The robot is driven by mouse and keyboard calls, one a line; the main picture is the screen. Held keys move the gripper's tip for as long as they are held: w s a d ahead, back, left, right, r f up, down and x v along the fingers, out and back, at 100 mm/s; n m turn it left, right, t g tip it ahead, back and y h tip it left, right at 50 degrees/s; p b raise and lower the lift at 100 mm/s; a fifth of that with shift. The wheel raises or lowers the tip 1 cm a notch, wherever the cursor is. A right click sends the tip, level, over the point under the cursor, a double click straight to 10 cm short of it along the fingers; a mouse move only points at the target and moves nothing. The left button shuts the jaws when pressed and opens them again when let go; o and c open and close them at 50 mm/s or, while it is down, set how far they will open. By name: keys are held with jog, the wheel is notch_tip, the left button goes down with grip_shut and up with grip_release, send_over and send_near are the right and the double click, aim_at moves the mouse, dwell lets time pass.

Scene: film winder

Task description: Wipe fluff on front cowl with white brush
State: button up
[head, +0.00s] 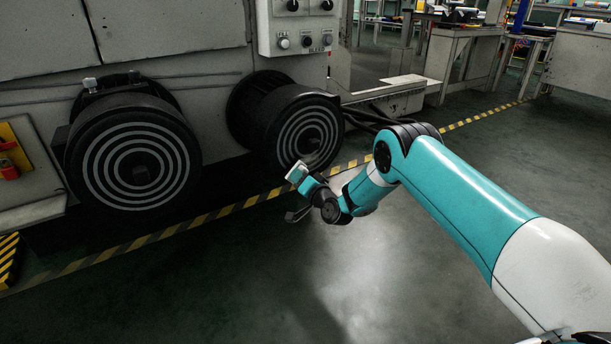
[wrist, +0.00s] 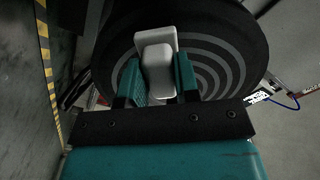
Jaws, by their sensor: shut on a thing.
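My gripper (head: 303,180) is shut on a white brush (wrist: 157,62), which sits between its two teal fingers in the wrist view. The brush also shows as a small pale block (head: 296,172) in the head view. It is in front of the lower part of the right black round cowl (head: 310,135), which has pale concentric rings. The same ringed face (wrist: 215,60) fills the wrist view behind the brush. I cannot tell whether the brush touches it. A second ringed cowl (head: 140,165) is at left. I cannot make out the fluff clearly.
A grey machine body (head: 195,110) stands behind the cowls, with a knob panel (head: 300,28) above. A yellow-black floor stripe (head: 190,228) runs before them. The floor in front is clear.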

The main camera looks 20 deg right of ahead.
jog(key=shift+w+d+r+b, duration=0.15)
jog(key=shift+w+d+r, duration=0.05)
jog(key=shift+d, duration=0.35)
jog(key=shift+w+d+r+b, duration=0.15)
jog(key=shift+d+r, duration=0.05)
jog(key=shift+d, duration=0.3)
jog(key=shift+w+d+b, duration=1.3)
jog(key=shift+d+b, duration=0.55)
jog(key=shift+d, duration=2.15)
jog(key=shift+s+a+r+p, duration=0.1)
jog(key=shift+s+a+p, duration=0.6)
jog(key=shift+a, duration=1)
jog(key=shift+s+a+f+p, duration=0.1)
jog(key=shift+s+a+p, duration=0.25)
jog(key=shift+a+p, duration=0.95)
jog(key=shift+s+a+r+p, duration=0.1)
jog(key=shift+s+a+p, duration=0.4)
jog(key=shift+a, duration=1.55)
jog(key=shift+s, duration=0.1)
jog(key=p+v, duration=0.2)
jog(key=v, duration=0.4)
